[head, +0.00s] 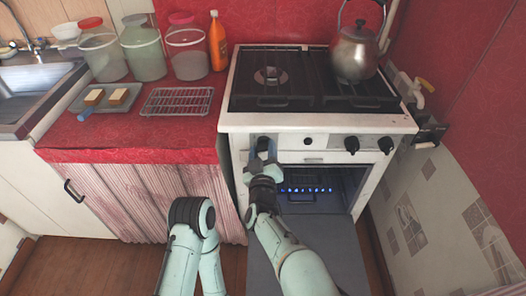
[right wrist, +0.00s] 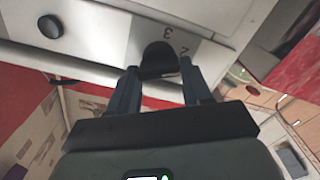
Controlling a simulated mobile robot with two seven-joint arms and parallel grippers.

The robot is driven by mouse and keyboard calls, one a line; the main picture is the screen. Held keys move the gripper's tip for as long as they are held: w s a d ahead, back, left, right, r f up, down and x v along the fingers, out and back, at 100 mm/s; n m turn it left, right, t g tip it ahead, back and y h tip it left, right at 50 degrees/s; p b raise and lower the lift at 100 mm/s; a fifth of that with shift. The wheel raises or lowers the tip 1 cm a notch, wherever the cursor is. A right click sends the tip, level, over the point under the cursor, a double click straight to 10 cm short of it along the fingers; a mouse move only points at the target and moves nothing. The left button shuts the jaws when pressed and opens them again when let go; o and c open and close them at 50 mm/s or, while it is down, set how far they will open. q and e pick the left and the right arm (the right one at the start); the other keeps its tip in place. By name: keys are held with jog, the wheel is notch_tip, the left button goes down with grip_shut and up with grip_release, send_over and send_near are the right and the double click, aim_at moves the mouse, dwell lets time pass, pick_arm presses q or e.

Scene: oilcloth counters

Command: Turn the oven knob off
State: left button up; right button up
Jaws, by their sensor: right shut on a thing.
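The white stove (head: 300,128) has a front panel with black knobs. The oven knob (right wrist: 158,60) is the leftmost one, between the fingers of my right gripper (right wrist: 160,82), which is shut on it. The digits 2 and 3 show on the panel beside it in the right wrist view. In the head view my right gripper (head: 264,153) reaches up to the panel's left end and partly hides the knob. A row of blue flames (head: 305,190) burns inside the oven. My left arm shows at the bottom, but its gripper is not visible.
The oven door (head: 335,245) hangs open below my right arm. A kettle (head: 355,52) stands on the right of the hob. Two more knobs (head: 352,144) sit further right. On the red counter are jars, an orange bottle (head: 217,42) and a wire rack (head: 177,101).

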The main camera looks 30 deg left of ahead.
jog(key=shift+w+d+m, duration=0.1)
jog(key=shift+m, duration=1.1)
jog(key=m, duration=0.2)
jog(key=shift+m, duration=0.4)
jog(key=m+b, duration=0.1)
jog(key=m, duration=0.3)
jog(key=shift+d+m, duration=0.1)
jog(key=shift+m, duration=0.2)
jog(key=m, duration=0.3)
jog(key=shift+w+m+b, duration=0.1)
jog(key=shift+m+b, duration=0.2)
jog(key=m, duration=0.5)
jog(key=shift+d, duration=0.1)
pick_arm(q)
jog(key=s, duration=0.1)
jog(key=s+f, duration=0.1)
jog(key=s+g, duration=0.1)
jog(key=shift+s+a+f, duration=0.2)
jog(key=shift+s+f, duration=0.05)
jog(key=shift+f, duration=0.1)
pick_arm(e)
jog(key=m, duration=0.5)
jog(key=shift+f, duration=0.1)
jog(key=shift+m, duration=0.3)
